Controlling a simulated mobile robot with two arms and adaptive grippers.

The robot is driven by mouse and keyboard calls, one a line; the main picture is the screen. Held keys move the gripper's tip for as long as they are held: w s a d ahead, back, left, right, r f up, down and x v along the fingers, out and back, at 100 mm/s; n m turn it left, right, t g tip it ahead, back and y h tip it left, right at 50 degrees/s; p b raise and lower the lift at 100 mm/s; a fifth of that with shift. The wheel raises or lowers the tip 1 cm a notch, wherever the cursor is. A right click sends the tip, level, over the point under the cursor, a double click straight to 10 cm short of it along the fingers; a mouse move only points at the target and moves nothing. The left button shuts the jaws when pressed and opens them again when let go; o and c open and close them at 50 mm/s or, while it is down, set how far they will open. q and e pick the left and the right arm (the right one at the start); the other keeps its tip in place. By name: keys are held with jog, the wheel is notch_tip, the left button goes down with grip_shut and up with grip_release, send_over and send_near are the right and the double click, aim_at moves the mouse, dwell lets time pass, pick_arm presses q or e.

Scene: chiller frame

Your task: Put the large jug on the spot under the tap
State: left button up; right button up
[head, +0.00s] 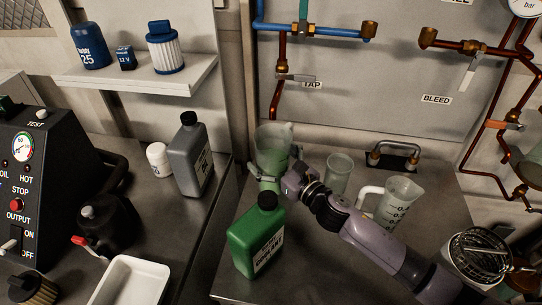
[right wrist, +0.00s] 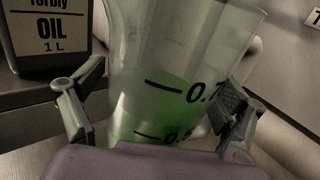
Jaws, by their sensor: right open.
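The large jug (head: 273,143) is clear with green liquid low inside. It stands upright at the back left of the steel bench, by the grey wall below the pipe marked TAP (head: 276,98). I cannot tell whether it is exactly on the spot, which is hidden. My right gripper (head: 279,177) is at the front of the jug, fingers open. In the right wrist view the jug (right wrist: 165,65), with dark scale marks, stands between the two spread fingers of the gripper (right wrist: 160,82). Contact with the fingers cannot be told. My left gripper is not in view.
A green coolant bottle (head: 257,238) stands close in front of the jug. A clear beaker (head: 339,173) and a smaller handled jug (head: 397,199) stand to the right. A grey oil bottle (head: 192,158) is left of the bench edge. My right arm crosses the bench's front right.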

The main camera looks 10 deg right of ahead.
jog(key=shift+r, duration=0.1)
jog(key=b+v, duration=0.2)
jog(key=v, duration=0.8)
jog(key=shift+s+d, duration=0.15)
jog(key=shift+s, duration=0.2)
jog(key=shift+s+d, duration=0.25)
jog(key=shift+s, duration=0.3)
